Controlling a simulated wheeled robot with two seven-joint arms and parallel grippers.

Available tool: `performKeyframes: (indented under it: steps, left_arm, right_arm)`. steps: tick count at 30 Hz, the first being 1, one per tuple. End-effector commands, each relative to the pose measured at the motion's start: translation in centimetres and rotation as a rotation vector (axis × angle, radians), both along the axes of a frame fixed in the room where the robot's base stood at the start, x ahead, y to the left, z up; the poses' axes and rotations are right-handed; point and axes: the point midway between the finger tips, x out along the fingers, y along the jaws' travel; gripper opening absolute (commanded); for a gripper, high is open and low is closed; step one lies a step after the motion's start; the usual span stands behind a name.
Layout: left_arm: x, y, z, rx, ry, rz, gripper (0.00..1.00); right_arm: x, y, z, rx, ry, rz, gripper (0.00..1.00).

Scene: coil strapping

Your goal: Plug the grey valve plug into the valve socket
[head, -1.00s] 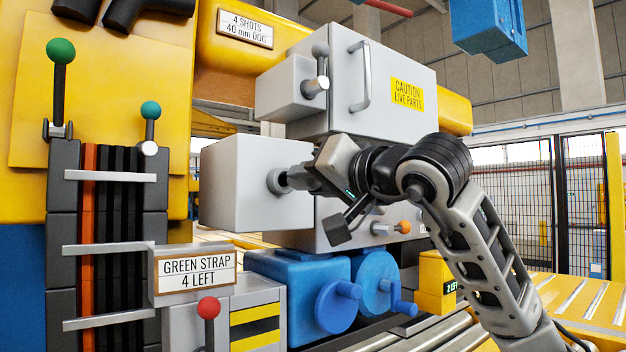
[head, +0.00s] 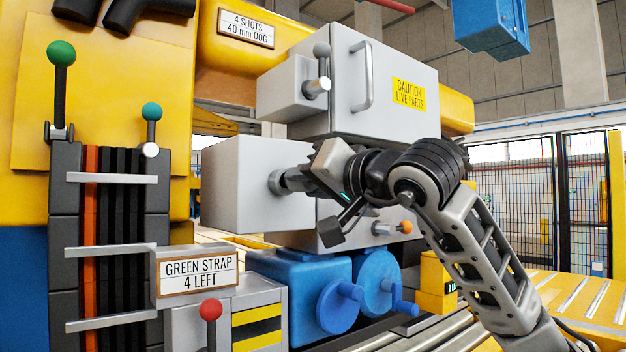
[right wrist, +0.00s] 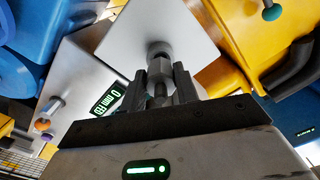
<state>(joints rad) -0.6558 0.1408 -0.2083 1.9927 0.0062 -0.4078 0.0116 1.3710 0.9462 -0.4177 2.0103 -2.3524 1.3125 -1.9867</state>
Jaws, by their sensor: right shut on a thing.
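My right gripper (head: 296,180) is shut on the grey valve plug (head: 279,182) in front of the side of a light grey box. In the right wrist view the plug (right wrist: 160,70) stands between the two fingers of the gripper (right wrist: 160,90). The round valve socket (right wrist: 159,49) is on the face of the box, in line with the plug. The plug's far end meets the socket; how deep it sits I cannot tell. My left gripper is not in view.
A grey cabinet (head: 385,75) with a handle hangs above the arm. Blue hand-wheel units (head: 300,285) stand below. An orange-tipped lever (head: 405,227) is close to the forearm. A strap rack (head: 125,205) and a sign (head: 198,271) stand at left.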

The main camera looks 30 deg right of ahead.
Motion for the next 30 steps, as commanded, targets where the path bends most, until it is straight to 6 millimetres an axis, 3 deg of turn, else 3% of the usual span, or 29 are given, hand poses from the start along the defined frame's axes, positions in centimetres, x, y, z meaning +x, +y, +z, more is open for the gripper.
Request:
performKeyframes:
  steps: [20, 21, 23, 30]
  left_arm:
    - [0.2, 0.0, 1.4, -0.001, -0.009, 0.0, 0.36]
    - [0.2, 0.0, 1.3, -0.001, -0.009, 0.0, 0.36]
    - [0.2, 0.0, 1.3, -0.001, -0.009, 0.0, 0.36]
    - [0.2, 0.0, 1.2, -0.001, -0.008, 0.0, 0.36]
  right_arm:
    - [2.0, 0.2, 0.1, 0.0, -0.001, 0.001, 0.0]
    - [2.0, 0.2, 0.0, 0.0, -0.001, 0.001, 0.39]
    - [2.0, 0.2, 0.0, 0.0, -0.001, 0.001, 0.56]
    - [2.0, 0.2, 0.0, 0.0, 0.001, 0.001, 0.56]
